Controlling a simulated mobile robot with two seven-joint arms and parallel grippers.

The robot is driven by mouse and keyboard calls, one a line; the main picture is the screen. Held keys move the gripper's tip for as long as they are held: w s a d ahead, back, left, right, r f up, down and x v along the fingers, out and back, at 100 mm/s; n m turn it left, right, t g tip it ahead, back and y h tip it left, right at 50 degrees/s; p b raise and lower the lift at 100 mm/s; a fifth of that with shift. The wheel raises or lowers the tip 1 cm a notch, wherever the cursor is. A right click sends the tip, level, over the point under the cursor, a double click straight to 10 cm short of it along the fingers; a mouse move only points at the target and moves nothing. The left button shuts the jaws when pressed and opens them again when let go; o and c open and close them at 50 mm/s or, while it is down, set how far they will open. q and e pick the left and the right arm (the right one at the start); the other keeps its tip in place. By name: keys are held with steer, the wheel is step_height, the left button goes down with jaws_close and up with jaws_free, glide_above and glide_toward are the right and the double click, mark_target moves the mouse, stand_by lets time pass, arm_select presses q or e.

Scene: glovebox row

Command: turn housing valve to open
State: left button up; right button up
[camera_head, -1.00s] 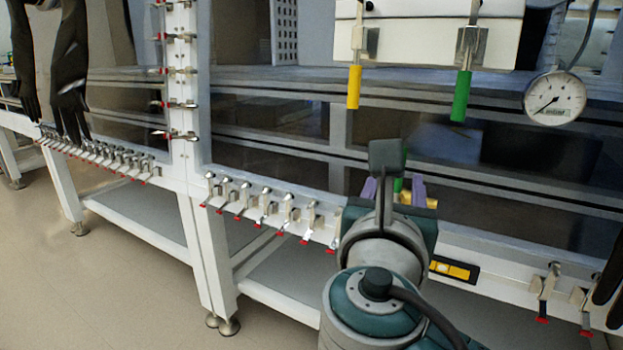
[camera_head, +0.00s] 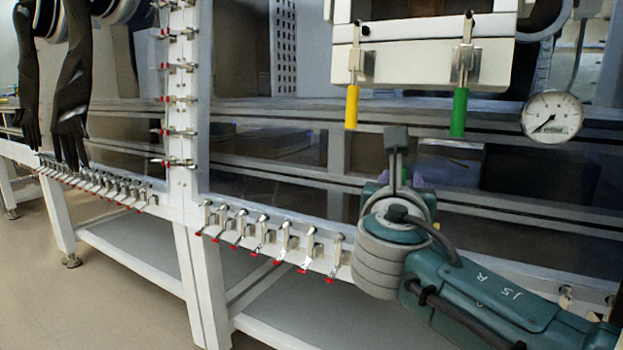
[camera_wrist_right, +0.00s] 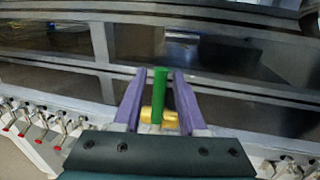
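The valve shows in the right wrist view as an upright green lever (camera_wrist_right: 159,88) with a brass body (camera_wrist_right: 158,116) at its lower part. My right gripper (camera_wrist_right: 161,73) has its two purple fingers apart, one on each side of the green lever, with a gap on both sides. The brass body spans most of the space between the fingers; I cannot tell whether it touches them. In the head view my right wrist hides the valve and most of the right gripper (camera_head: 416,179). My left gripper is not in view.
A yellow handle (camera_head: 351,108) and a green handle (camera_head: 459,112) hang below a white box (camera_head: 420,60). A round gauge (camera_head: 551,117) is at the right. Red-tipped clamps (camera_head: 262,236) line the rail. Black gloves (camera_head: 72,95) hang at the left.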

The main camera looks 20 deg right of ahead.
jaws_close()
stand_by(1.2)
